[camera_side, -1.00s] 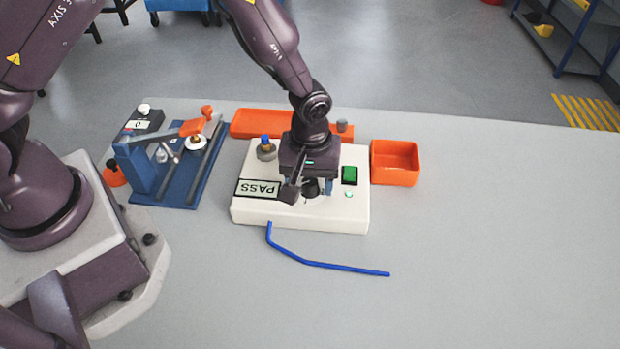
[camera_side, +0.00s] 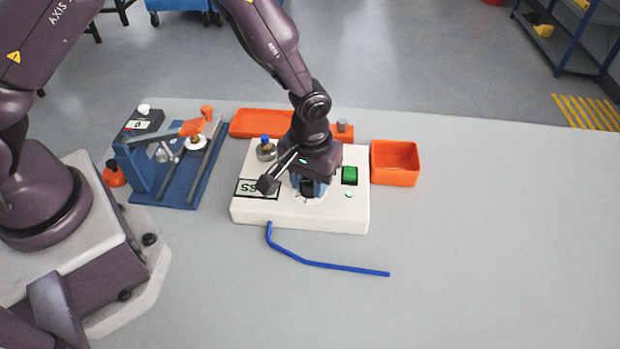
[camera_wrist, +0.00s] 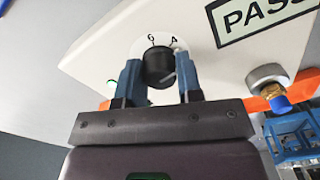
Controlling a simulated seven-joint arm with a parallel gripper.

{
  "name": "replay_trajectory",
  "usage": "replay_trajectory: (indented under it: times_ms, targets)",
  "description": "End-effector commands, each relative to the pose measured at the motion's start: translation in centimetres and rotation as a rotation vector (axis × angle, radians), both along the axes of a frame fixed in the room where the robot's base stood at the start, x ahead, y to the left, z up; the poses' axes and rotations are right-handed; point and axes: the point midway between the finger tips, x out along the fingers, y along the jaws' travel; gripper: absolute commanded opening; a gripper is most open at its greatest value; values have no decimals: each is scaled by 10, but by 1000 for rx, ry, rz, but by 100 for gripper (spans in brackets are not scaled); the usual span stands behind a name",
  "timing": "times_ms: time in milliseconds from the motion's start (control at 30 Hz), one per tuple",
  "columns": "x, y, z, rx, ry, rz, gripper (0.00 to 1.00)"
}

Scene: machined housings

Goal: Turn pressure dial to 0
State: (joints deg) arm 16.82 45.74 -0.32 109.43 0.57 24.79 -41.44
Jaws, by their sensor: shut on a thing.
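The pressure dial is a black knob (camera_wrist: 158,64) on a white round scale plate, seen between my fingers in the wrist view. A white pointer mark shows on its lower right side, and two characters stand on the scale beyond it. My gripper (camera_wrist: 158,78) is shut on the knob, one blue finger on each side. In the side view my gripper (camera_side: 309,188) points down over the cream test box (camera_side: 340,216) and hides much of the dial (camera_side: 308,188). The dial's reading cannot be told.
The box also carries a PASS display (camera_side: 257,188), a green switch (camera_side: 350,175) and a blue-tipped fitting (camera_side: 266,150). A blue bent rod (camera_side: 330,266) lies in front. An orange bin (camera_side: 395,163) stands right, a blue fixture (camera_side: 175,165) left. The right of the table is clear.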

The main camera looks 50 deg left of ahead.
Motion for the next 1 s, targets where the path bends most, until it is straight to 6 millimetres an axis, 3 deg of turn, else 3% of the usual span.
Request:
replay_trajectory:
  times_ms: [1000]
  targets:
    - [-1, 0, 0, -1, 4, -947, 10]
